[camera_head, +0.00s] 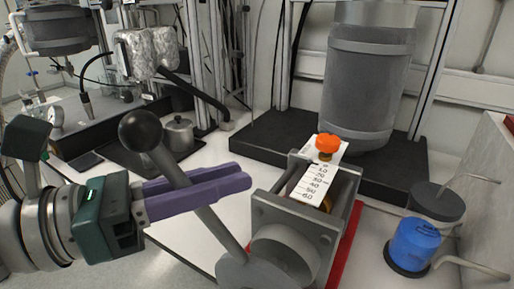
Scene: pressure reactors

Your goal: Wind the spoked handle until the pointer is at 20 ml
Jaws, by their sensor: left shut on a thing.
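The spoked handle (205,218) is a grey hub with a long spoke that leans up and left to a dark ball knob. It is on the near side of a grey metal box-shaped frame. My left gripper (215,184), with purple fingers, is shut on the spoke between ball and hub. The white scale plate (313,182) on top of the frame has marks from about 10 to 60. An orange knob on a brass fitting stands at its low-number end. I cannot make out the pointer or its reading. My right gripper is not in view.
A large grey cylinder (367,85) stands on a black base behind the frame. A blue container (413,245) and a dark round vessel (436,202) are at the right. A metal pot (179,134) stands behind the handle. White bench top is bare left of the frame.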

